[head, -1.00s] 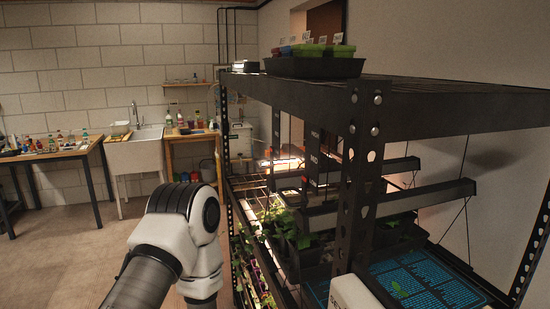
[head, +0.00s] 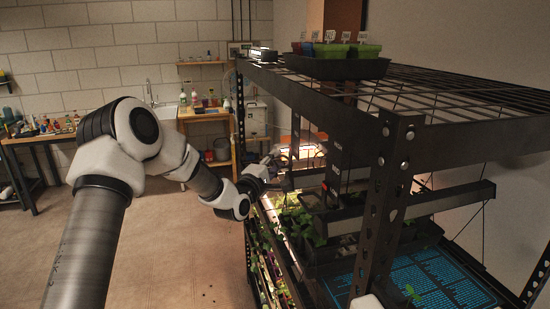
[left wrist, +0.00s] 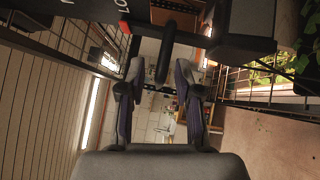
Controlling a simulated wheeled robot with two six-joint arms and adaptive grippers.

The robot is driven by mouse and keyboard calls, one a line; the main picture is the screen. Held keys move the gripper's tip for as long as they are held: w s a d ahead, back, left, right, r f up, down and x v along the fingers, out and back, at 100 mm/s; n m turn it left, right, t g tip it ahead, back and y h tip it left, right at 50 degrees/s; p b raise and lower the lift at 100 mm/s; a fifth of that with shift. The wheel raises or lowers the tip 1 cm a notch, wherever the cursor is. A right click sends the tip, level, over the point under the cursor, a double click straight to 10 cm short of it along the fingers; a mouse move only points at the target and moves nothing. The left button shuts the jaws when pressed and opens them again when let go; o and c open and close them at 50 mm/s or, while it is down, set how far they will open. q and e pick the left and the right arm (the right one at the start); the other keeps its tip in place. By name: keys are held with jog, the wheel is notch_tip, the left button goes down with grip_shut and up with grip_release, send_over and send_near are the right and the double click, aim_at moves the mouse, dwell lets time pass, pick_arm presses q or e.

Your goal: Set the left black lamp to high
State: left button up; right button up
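The left black lamp's upright dark panel (head: 296,130) stands on the far part of the rack in the head view, partly hidden by my left gripper (head: 272,163). In the left wrist view my left gripper (left wrist: 161,75) has its two fingers spread, with a dark rounded bar (left wrist: 165,52) showing between and beyond the tips. I cannot tell whether they touch it. The lamp's setting cannot be read.
A second labelled black panel (head: 336,166) stands nearer on the rack. The rack's front post (head: 385,200) and wire top shelf (head: 450,85) enclose the space. Seedlings (head: 306,217) fill the shelf below. A black tray of pots (head: 335,67) sits on top. The floor at left is clear.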

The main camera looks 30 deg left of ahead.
pick_arm(q)
jog(key=shift+s+r, duration=0.1)
grip_shut()
notch_tip(320, 180, up, 11)
jog(key=shift+f+p, duration=0.2)
jog(key=shift+p, duration=0.15)
jog(key=shift+c, duration=0.2)
grip_release()
jog(key=shift+o, duration=0.2)
jog(key=shift+f, duration=0.1)
